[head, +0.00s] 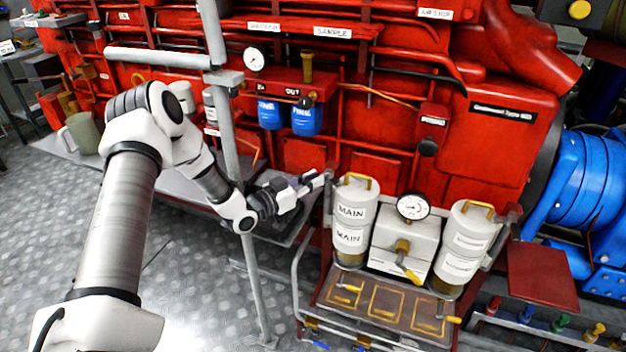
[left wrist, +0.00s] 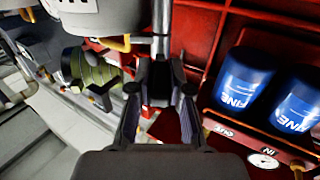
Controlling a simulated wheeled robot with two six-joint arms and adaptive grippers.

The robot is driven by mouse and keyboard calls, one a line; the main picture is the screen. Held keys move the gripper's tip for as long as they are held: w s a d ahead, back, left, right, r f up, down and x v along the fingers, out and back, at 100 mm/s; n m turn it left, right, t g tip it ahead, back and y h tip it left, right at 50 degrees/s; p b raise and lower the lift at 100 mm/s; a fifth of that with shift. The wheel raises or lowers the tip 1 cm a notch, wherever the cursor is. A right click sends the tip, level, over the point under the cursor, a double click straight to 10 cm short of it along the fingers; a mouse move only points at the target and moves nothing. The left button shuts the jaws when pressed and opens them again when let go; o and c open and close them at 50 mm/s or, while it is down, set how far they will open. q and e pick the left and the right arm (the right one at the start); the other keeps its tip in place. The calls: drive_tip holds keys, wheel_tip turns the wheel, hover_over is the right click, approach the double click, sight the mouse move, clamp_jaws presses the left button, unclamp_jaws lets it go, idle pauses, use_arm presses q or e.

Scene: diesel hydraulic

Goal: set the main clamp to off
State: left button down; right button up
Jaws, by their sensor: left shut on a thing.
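The white canister labelled MAIN (head: 350,213) stands upright with a yellow handle on top, left of a pressure gauge. A grey upright bar (head: 328,206), which looks like the main clamp's lever, stands close to its left side. My left gripper (head: 318,181) reaches in from the left to the bar's upper end and is shut on it. The exact contact is partly hidden by the fingers. My right gripper is not in view.
A second white canister (head: 466,243) stands right of the gauge (head: 413,206). Blue FINE filters (head: 306,117) hang on the red machine behind. A grey upright post (head: 235,170) stands beside my left forearm. Open floor lies front left.

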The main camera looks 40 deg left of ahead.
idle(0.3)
use_arm(q)
drive_tip(key=c, duration=1.1)
unclamp_jaws()
drive_tip(key=v, duration=0.7)
drive_tip(key=shift+s+a, duration=0.1)
drive_tip(key=shift+s, duration=0.1)
